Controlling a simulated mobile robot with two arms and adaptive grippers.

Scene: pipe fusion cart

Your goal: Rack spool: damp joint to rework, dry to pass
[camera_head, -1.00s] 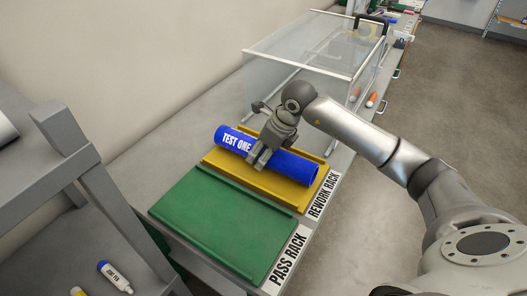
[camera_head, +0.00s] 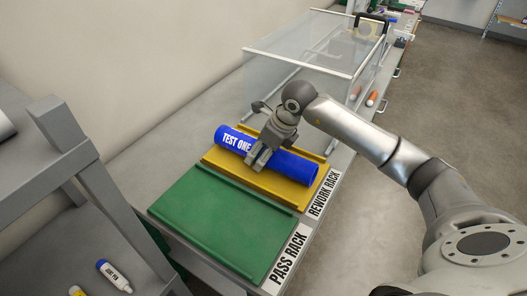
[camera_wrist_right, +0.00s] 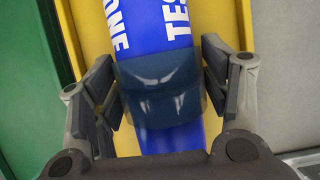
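The blue spool (camera_head: 290,165), printed TEST ONE, lies along the yellow rework rack (camera_head: 312,196). The green pass rack (camera_head: 222,222) in front is empty. My right gripper (camera_head: 257,158) is over the spool's middle, fingers pointing down. In the right wrist view, the fingers (camera_wrist_right: 160,85) flank the darker blue joint band (camera_wrist_right: 160,85) around the spool (camera_wrist_right: 160,25). The band looks glossy with pale streaks; I cannot tell if these are wetness or reflections. The fingers sit very close to the band; whether they press on it is unclear. My left gripper is out of view.
A clear framed enclosure (camera_head: 300,65) stands behind the racks. Labels REWORK RACK (camera_head: 324,194) and PASS RACK (camera_head: 288,258) are on the bench's right edge. A grey frame (camera_head: 95,170) stands at left, with a blue-capped white marker (camera_head: 114,276) on its lower shelf.

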